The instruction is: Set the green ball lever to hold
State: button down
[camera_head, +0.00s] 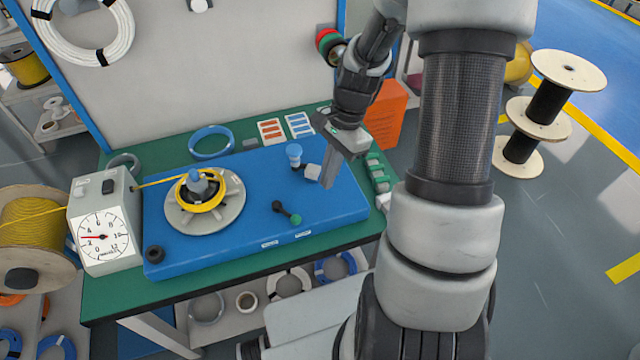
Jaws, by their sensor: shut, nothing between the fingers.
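The green ball lever (295,219) is on the blue panel (235,242), right of its middle. Its short dark arm runs from a black pivot at the upper left down to the green ball at the lower right. Two small white labels (302,234) lie near the panel's front edge below it, too small to read. My gripper (328,183) is above the panel's right part, up and to the right of the green ball and apart from it. Its fingers point down, shut and empty.
A blue-topped knob (294,151) with a grey block stands just left of my gripper. A turntable with a yellow cable coil (203,203) sits on the panel's left, beside a dial gauge (101,237).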

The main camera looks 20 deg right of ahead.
aim_at(317, 213)
jog(key=x, duration=0.8)
jog(key=shift+s+a+f+b, duration=0.1)
jog(key=shift+a+f+b, duration=0.15)
jog(key=shift+f+b, duration=0.1)
jog(key=shift+s+a+r, duration=0.2)
jog(key=shift+a+r, duration=0.05)
jog(key=shift+a, duration=0.35)
jog(key=shift+s+a+r, duration=0.15)
jog(key=shift+a+r, duration=0.1)
jog(key=shift+a, duration=0.35)
jog(key=shift+s+a+r, duration=0.1)
jog(key=shift+s+a, duration=0.05)
jog(key=shift+a, duration=0.4)
jog(key=shift+a, duration=0.1)
